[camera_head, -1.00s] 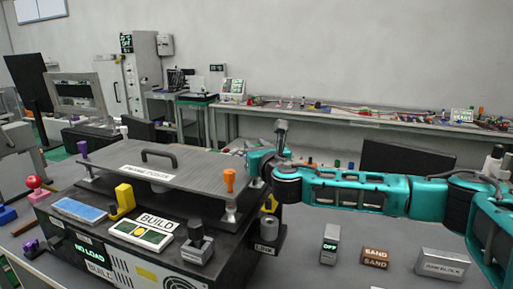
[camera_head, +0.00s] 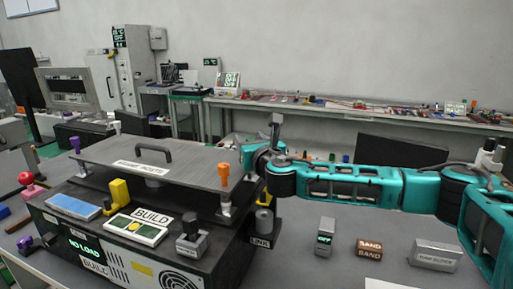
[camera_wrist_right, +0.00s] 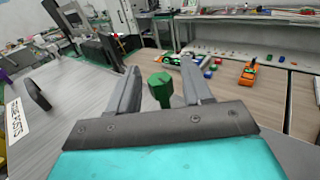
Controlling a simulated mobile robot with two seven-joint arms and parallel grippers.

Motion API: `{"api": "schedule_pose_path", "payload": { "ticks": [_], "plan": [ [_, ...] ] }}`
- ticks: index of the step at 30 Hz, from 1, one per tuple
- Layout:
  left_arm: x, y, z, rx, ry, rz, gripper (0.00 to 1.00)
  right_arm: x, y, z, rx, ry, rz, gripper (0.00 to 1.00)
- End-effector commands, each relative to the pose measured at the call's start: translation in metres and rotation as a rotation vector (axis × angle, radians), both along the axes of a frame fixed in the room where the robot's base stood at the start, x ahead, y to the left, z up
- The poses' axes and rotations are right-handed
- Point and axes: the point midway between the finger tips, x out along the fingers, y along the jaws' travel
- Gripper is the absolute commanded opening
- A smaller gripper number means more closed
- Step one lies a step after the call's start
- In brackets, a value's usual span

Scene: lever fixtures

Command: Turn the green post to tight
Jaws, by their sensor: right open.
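The green post (camera_wrist_right: 160,88) shows in the right wrist view, with a faceted green head on a narrower stem. It stands upright between the two fingers of my right gripper (camera_wrist_right: 161,72), which is open; a gap shows on each side of the post. In the head view the post is hidden behind my right arm, at the far right corner of the grey plate (camera_head: 165,158) labelled for posts. Orange (camera_head: 223,172) and purple (camera_head: 75,143) posts stand at other corners of the plate. My left gripper is not in view.
A black handle (camera_head: 153,150) rises from the plate. In front are a yellow lever (camera_head: 118,195), a BUILD panel (camera_head: 137,228) and a grey knob (camera_head: 192,237). An OFF switch (camera_head: 325,237) and labelled blocks stand on the table at right.

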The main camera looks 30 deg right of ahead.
Motion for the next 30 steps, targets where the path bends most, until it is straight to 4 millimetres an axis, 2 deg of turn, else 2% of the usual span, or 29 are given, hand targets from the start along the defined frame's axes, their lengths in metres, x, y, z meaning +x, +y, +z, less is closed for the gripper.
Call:
{"api": "schedule_pose_path", "payload": {
  "ticks": [5,15,21,30],
  "plan": [
    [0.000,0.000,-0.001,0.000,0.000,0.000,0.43,-0.020,0.003,-0.001,0.000,0.001,0.002,0.50],
    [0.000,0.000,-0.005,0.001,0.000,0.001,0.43,-0.083,0.015,-0.002,0.000,0.003,0.003,0.50],
    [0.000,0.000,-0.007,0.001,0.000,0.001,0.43,-0.111,0.019,-0.001,0.000,0.002,0.001,0.50],
    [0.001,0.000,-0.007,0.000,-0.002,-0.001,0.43,-0.125,0.022,0.000,0.000,0.000,0.000,0.50]
  ]
}}
